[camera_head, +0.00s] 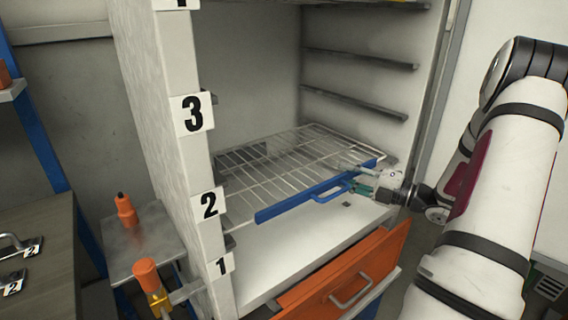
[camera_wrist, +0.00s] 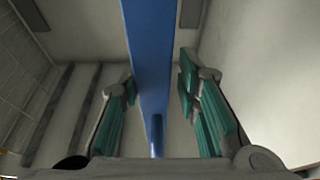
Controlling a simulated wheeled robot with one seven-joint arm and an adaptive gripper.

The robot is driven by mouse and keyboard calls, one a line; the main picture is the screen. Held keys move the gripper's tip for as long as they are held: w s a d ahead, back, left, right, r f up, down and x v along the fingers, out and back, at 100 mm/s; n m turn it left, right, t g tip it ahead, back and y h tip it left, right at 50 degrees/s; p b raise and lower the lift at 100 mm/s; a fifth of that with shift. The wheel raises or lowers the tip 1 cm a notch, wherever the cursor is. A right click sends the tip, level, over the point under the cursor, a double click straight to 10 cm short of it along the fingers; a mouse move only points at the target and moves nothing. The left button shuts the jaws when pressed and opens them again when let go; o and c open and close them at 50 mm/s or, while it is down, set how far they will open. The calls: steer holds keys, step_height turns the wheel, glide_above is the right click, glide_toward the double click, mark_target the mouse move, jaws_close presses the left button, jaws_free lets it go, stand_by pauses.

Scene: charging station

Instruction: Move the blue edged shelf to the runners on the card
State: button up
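The blue edged shelf is a wire rack (camera_head: 290,160) with a blue front bar (camera_head: 300,203) and a blue handle. It lies inside the open cabinet, near the label 2 (camera_head: 207,204); which runners bear it, I cannot tell. My gripper (camera_head: 362,181) is at the right part of the blue bar. In the wrist view the blue bar (camera_wrist: 150,60) runs between the teal-padded fingers (camera_wrist: 158,95), which stand apart with gaps beside the bar. A small card (camera_head: 32,247) and another card (camera_head: 13,287), both apparently reading 2, lie on the bench at the left.
Labels 3 (camera_head: 192,115) and 1 (camera_head: 222,265) mark the cabinet's left post. Empty runners (camera_head: 355,95) show on the right wall above the shelf. An orange drawer (camera_head: 350,280) stands out below. A small side table (camera_head: 145,240) with orange-topped items is at the left.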

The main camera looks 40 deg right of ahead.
mark_target(338, 171)
steer(key=x, duration=0.3)
jaws_close()
steer(key=shift+r, duration=0.2)
